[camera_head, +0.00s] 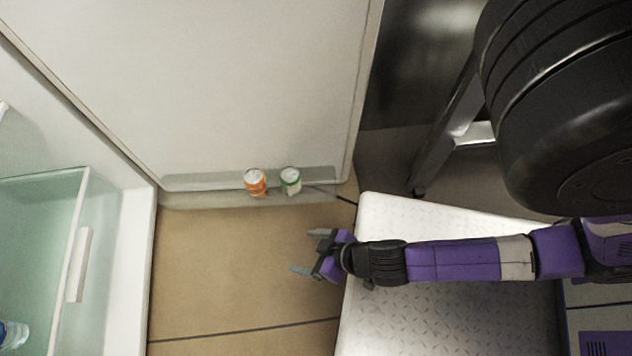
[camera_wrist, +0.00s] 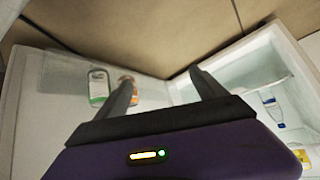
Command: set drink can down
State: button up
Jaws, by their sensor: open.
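Two drink cans stand side by side in a clear shelf (camera_head: 215,182) on the inside of a white fridge door. The left one is an orange and white can (camera_head: 255,182), and the right one is a green and white can (camera_head: 290,181). In the wrist view the green and white can (camera_wrist: 98,88) is left of my fingers, and the orange can (camera_wrist: 128,82) is partly hidden behind the left finger. My gripper (camera_head: 305,252) is open and empty, apart from both cans, below and right of them in the head view.
The white door panel (camera_head: 200,80) is swung open. The fridge interior with a glass drawer (camera_head: 40,230) and a bottle (camera_head: 14,334) is at left. A metal platform (camera_head: 450,320) lies under my arm. Tan floor (camera_head: 240,270) is clear between.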

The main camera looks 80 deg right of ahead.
notch_tip(320, 180, up, 27)
jog(key=s+a+n+t+y, duration=0.1)
jog(key=s+n+t, duration=0.1)
jog(key=t, duration=0.4)
jog(key=shift+s+a+r+n, duration=0.15)
jog(key=shift+s+a+n, duration=0.1)
jog(key=shift+n, duration=0.35)
jog(key=shift+r, duration=0.1)
notch_tip(320, 180, up, 34)
jog(key=p, duration=3.4)
jog(key=shift+r, duration=0.1)
jog(key=shift+c, duration=0.4)
